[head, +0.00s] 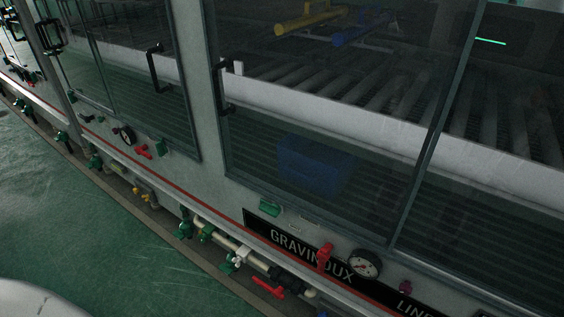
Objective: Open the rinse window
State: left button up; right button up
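A long grey machine runs diagonally across the head view, with several dark glass windows in metal frames. The large middle window (330,130) is down in its frame and has a black bar handle (222,88) on its left edge. The window to its left (125,65) has a black handle (153,67) near its right edge. Another black handle (48,37) shows at the far left. No label that I can read says which is the rinse window. Neither of my grippers is in view.
Below the windows are a black "GRAVINOUX" sign (290,245), a pressure gauge (364,264), a red valve handle (324,257) and pipes with green valves (205,233). Behind the glass are a blue crate (314,166) and slatted rollers.

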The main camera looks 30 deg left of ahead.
aim_at(227, 62)
jog(key=u, duration=3.05)
jog(key=i, duration=2.5)
jog(key=z, duration=2.75)
